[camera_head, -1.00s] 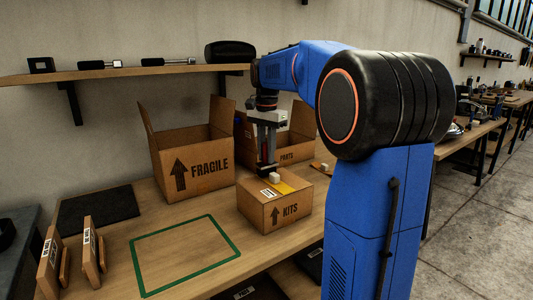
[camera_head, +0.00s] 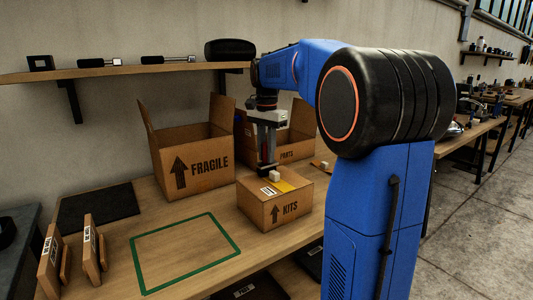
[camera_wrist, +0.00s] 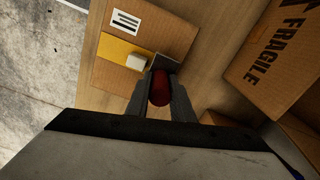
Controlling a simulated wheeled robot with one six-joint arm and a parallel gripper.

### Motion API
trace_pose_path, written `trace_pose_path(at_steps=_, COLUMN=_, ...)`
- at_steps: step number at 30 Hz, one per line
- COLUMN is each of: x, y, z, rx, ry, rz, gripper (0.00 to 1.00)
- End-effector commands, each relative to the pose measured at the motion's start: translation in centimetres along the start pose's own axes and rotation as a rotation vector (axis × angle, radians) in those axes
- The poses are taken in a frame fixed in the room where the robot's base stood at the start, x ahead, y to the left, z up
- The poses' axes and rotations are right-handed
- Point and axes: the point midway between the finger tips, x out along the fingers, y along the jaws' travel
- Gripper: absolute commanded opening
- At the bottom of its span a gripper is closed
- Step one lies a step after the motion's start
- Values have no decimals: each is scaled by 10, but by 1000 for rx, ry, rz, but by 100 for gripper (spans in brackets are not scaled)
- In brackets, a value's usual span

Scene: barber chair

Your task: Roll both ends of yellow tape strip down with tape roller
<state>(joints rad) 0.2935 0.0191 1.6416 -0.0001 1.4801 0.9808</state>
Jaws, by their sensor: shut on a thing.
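My gripper (camera_wrist: 160,95) is shut on the red handle of the tape roller (camera_wrist: 160,86); the grip also shows in the head view (camera_head: 266,165). A dark bracket and a pale block, apparently the roller's head, show beyond the handle. The closed KITS cardboard box (camera_head: 258,209) stands on the bench under my gripper. The yellow tape strip (camera_head: 292,184) lies across its top; in the wrist view, the strip (camera_wrist: 115,48) is partly hidden by the pale block. I cannot tell whether the block touches the tape. The strip's end near the roller is hidden.
An open FRAGILE box (camera_head: 195,160) stands behind and left of the KITS box. An open PARTS box (camera_head: 295,145) is behind it. A green outlined rectangle (camera_head: 215,220) on the bench is empty.

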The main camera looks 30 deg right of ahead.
Motion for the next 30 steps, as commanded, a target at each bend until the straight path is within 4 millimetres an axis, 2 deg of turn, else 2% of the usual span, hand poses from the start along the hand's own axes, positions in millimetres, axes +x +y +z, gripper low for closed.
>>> trace_pose_path(at_steps=30, x=3, y=-21, z=-6, rx=-1, ry=-2, rz=2, gripper=1)
